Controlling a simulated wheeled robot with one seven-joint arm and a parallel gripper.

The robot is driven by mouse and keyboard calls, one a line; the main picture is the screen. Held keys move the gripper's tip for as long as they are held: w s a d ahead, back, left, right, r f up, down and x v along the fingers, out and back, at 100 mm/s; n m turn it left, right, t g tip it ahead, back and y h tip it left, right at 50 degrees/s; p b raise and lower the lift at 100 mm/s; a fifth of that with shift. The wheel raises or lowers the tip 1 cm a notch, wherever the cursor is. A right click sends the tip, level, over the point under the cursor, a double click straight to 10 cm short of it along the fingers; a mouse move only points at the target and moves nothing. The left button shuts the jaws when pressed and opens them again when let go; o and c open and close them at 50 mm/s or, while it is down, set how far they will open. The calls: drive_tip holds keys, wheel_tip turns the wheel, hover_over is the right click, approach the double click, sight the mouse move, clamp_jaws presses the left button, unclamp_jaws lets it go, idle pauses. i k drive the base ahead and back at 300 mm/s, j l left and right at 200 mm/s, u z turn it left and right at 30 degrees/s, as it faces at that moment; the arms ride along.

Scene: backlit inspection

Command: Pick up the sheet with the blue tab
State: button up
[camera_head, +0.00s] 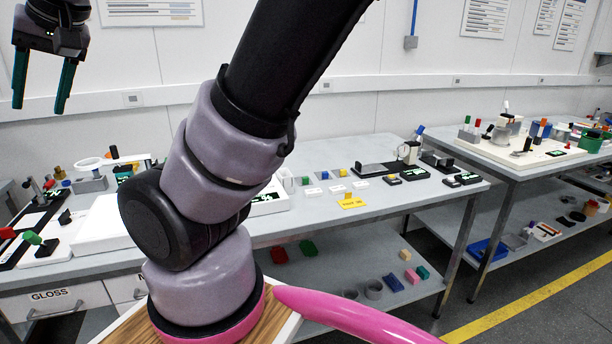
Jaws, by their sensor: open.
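My gripper (41,88) hangs at the top left with its two dark green fingers apart and nothing between them. It is in front of the white wall, high above the benches and away from the objects on them. I cannot make out for sure a sheet with a blue tab. On the middle bench a small blue piece (325,175) stands in a row with green and yellow ones, behind small white cards (337,188). A blue-topped upright part (420,130) stands farther right. My arm hides part of the middle bench.
A second bench (515,163) stands at the right. Floor with a yellow line (540,300) is clear.

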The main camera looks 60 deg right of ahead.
sight(325, 175)
drive_tip(key=z, duration=2.25)
